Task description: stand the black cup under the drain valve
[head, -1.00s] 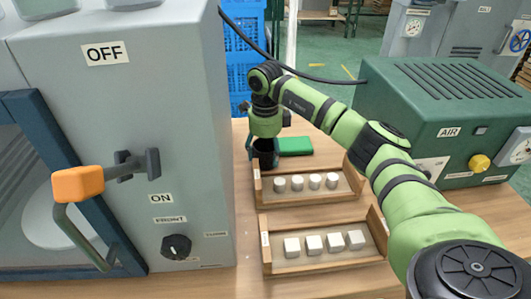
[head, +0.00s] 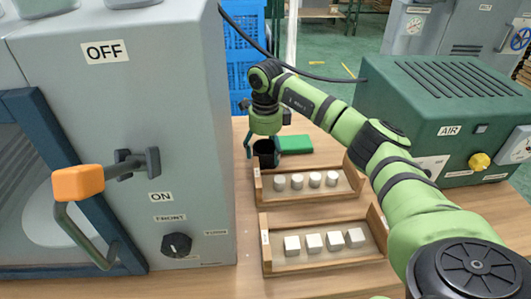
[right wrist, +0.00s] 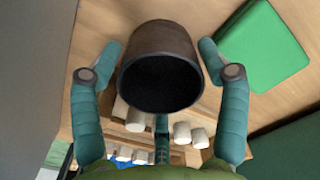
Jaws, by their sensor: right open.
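The black cup (head: 267,148) stands upright on the wooden table behind the rear tray, left of a green block. It also shows large in the right wrist view (right wrist: 160,80), its dark mouth towards the camera. My right gripper (head: 265,146) is open, with fingers spread on either side of the cup. In the right wrist view the gripper's fingertips (right wrist: 159,49) lie close beside the cup wall; whether they touch cannot be told. No part labelled drain valve is readable; a yellow knob (head: 479,161) sits on the green AIR box. My left gripper is not in view.
Two wooden trays, rear (head: 310,196) and front (head: 320,262), hold several white pieces. A green block (head: 295,143) lies right of the cup. A grey cabinet (head: 150,90) with an orange-ended handle (head: 78,183) walls the left. The green AIR box (head: 410,110) stands right.

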